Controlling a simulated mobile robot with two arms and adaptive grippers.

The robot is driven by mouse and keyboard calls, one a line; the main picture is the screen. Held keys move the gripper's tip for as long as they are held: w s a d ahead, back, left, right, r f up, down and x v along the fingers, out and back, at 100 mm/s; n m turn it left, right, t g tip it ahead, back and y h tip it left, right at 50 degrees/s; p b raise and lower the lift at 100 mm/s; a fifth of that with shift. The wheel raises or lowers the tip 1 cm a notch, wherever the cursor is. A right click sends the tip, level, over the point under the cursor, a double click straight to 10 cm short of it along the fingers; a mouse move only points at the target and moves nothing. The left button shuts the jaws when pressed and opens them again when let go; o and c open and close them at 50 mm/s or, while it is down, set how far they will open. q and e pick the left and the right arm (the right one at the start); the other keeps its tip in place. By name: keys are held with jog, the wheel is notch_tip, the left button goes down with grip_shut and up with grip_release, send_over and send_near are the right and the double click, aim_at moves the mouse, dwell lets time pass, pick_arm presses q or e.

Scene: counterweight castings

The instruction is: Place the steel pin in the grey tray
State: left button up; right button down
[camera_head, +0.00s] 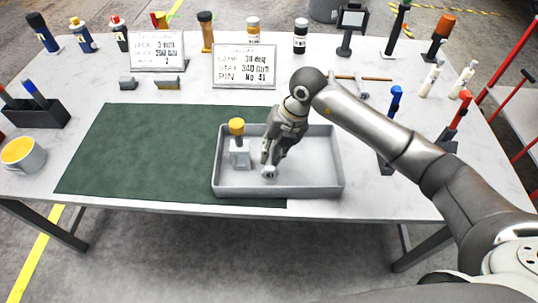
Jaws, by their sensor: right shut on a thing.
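The grey tray (334,184) sits on the table, partly over the right end of the dark green mat (130,150). My right gripper (268,160) reaches down into the tray from the right and is shut on a small silvery piece, which looks like the steel pin (269,172). Most of the pin is hidden by the fingers. It is low over the tray floor; I cannot tell if it touches. My left gripper is not in view.
A pale block (239,158) with a yellow-topped piece (236,127) stands in the tray's left part. Two printed signs, bottles and tools line the back. The mat's left part is clear.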

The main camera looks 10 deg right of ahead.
aim_at(269, 159)
jog(key=shift+w+a+f, duration=0.25)
jog(key=shift+w+f, duration=0.05)
jog(key=shift+f, duration=0.05)
notch_tip(269, 159, down, 3)
jog(key=shift+w+p, duration=0.1)
jog(key=shift+p, duration=0.25)
jog(key=shift+f, duration=0.15)
jog(key=shift+f, duration=0.1)
jog(key=c, duration=1.3)
grip_release()
jog(key=shift+c, duration=0.2)
jog(key=b+v, duration=0.2)
jog(key=v, duration=1)
